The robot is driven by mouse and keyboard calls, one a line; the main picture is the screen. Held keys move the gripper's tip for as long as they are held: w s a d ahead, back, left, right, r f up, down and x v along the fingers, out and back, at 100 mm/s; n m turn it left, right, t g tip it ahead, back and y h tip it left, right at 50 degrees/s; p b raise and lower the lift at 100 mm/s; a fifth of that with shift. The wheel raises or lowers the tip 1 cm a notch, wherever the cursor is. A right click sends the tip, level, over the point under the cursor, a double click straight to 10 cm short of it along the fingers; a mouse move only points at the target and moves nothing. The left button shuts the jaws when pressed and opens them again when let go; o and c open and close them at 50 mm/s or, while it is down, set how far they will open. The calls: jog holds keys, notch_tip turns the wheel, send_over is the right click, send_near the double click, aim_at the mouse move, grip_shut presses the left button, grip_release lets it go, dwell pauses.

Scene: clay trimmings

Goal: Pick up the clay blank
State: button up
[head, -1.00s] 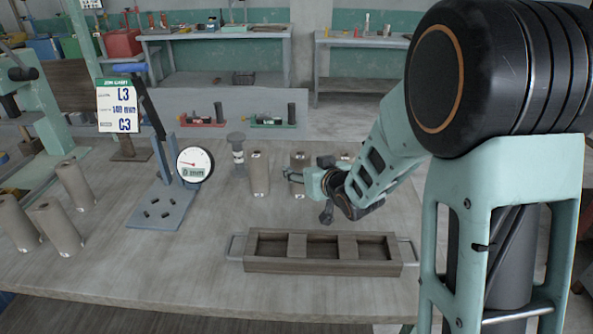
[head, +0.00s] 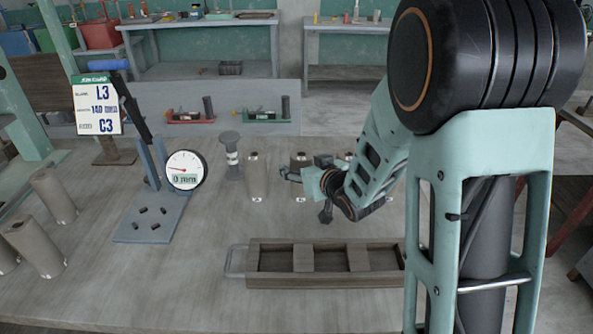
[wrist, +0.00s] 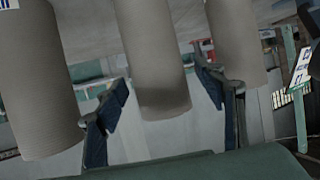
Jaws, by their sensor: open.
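Clay blanks are grey-brown upright cylinders. In the head view, one (head: 257,178) stands left of my gripper (head: 290,174), another (head: 300,160) stands just behind it, and a third (head: 348,156) is mostly hidden by my arm. My gripper is open and empty. In the wrist view, a blank (wrist: 150,55) shows between the spread fingers (wrist: 165,103), with one blank (wrist: 35,85) to the left and one (wrist: 236,45) to the right. I cannot tell whether any finger touches a blank.
A wooden tray (head: 325,282) with three compartments lies in front of my gripper. A gauge stand (head: 160,222) with a dial and a sign (head: 97,105) reading L3, 140 mm, C3 are at left. More blanks (head: 53,195) stand at far left. The table between is clear.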

jog(key=shift+w+a+f, duration=0.15)
jog(key=shift+w+f, duration=0.05)
jog(key=shift+w, duration=0.15)
jog(key=c, duration=1.7)
jog(key=shift+r, duration=0.15)
grip_shut()
